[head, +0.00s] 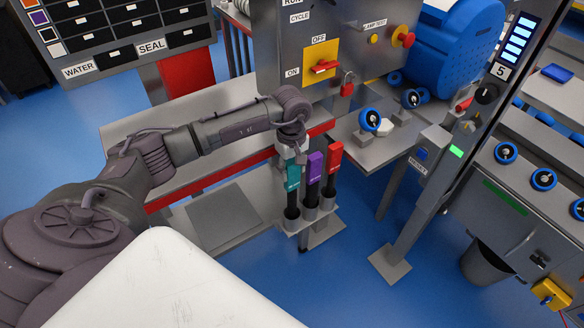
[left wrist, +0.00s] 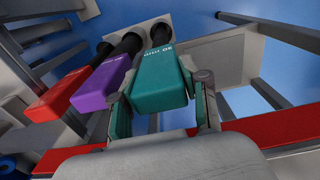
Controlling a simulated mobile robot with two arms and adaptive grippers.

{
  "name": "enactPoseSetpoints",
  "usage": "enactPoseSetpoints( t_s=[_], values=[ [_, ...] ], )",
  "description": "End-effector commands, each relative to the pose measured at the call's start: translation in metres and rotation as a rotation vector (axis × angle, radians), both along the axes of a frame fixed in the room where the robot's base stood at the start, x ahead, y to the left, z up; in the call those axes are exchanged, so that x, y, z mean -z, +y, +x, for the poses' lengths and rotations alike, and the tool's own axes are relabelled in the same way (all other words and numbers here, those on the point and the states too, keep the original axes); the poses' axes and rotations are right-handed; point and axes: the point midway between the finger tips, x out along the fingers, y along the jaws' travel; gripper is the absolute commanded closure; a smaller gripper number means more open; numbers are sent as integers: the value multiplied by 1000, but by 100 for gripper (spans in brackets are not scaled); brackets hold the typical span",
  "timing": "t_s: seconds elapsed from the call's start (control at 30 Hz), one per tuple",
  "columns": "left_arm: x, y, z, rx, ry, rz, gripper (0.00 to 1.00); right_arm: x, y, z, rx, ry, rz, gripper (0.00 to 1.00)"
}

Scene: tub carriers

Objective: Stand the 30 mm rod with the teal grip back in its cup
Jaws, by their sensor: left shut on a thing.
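The rod with the teal grip (head: 293,177) stands roughly upright, black shaft down, at the left of a row of rods in the head view. My left gripper (head: 293,158) is shut on the top of this grip. In the left wrist view the teal grip (left wrist: 160,82) reads "30 mm" and lies between my two fingers. Its lower end is at the left cup (head: 291,225); I cannot tell how deep it sits. My right gripper is not in view.
A purple-grip rod (head: 314,168) and a red-grip rod (head: 334,158) stand in cups close beside the teal one. A grey bench with a red edge (head: 240,163) lies behind and left. A grey machine post (head: 415,205) stands to the right. Blue floor is clear in front.

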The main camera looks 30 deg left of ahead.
Motion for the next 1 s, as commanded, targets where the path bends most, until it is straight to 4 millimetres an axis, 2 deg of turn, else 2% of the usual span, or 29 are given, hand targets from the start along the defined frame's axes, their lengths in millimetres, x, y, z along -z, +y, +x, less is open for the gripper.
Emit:
enactPoseSetpoints(
  t_s=[0.07, 0.1, 0.23, 0.27, 0.53, 0.67, 0.77, 1.0],
  values=[
    [-1, 0, 0, 0, -1, 0, 90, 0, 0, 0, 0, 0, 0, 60],
    [-1, 0, 0, 0, -1, 0, 50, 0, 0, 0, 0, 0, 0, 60],
    [-1, 0, 0, 0, -1, 0, 28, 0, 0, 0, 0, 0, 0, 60],
    [-1, 0, 0, 0, -1, 0, 25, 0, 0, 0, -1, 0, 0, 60],
    [0, 0, 0, 0, 1, 0, 25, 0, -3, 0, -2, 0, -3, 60],
    [-7, 0, 1, 0, -2, 0, 25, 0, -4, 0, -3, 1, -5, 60],
    [-22, 0, 0, 2, -3, 0, 25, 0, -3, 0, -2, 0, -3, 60],
    [-74, 0, 0, 2, -5, 1, 25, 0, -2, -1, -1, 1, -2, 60]
  ],
)
